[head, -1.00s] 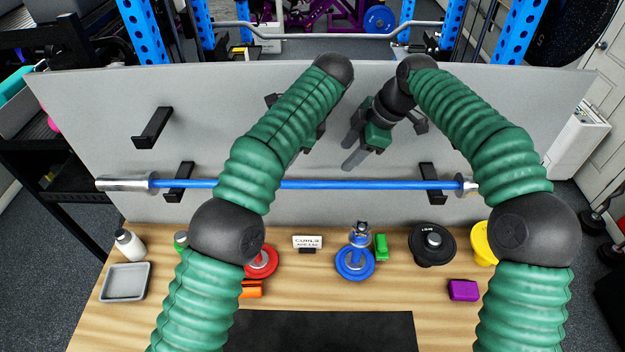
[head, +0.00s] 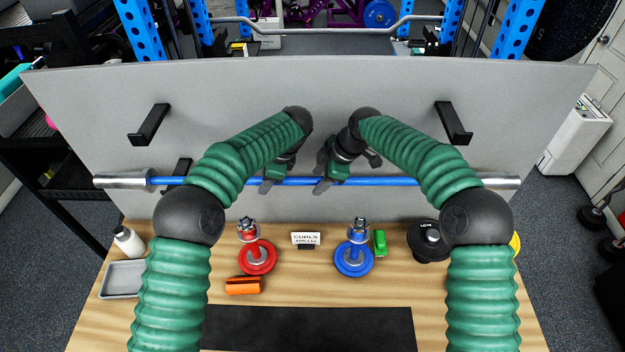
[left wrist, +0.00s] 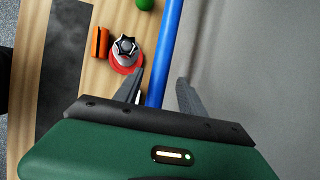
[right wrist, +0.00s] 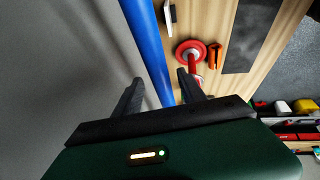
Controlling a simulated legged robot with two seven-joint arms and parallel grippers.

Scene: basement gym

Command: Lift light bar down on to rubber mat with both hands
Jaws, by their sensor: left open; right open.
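The light bar (head: 300,181) has a blue shaft and silver sleeves and lies level across black hooks on the grey board. My left gripper (head: 272,186) is open at the bar, left of its middle. In the left wrist view the blue bar (left wrist: 166,50) runs between its fingers (left wrist: 162,92). My right gripper (head: 325,186) is open at the bar close by. In the right wrist view the bar (right wrist: 147,45) passes between its spread fingers (right wrist: 160,90). The black rubber mat (head: 310,326) lies bare at the bench's front.
On the wooden bench between bar and mat stand a red plate stand (head: 257,257), a blue plate stand (head: 353,259), a small sign (head: 306,239), an orange block (head: 243,286), a green block (head: 379,243) and a black plate (head: 424,240). Empty upper hooks (head: 149,125) jut from the board.

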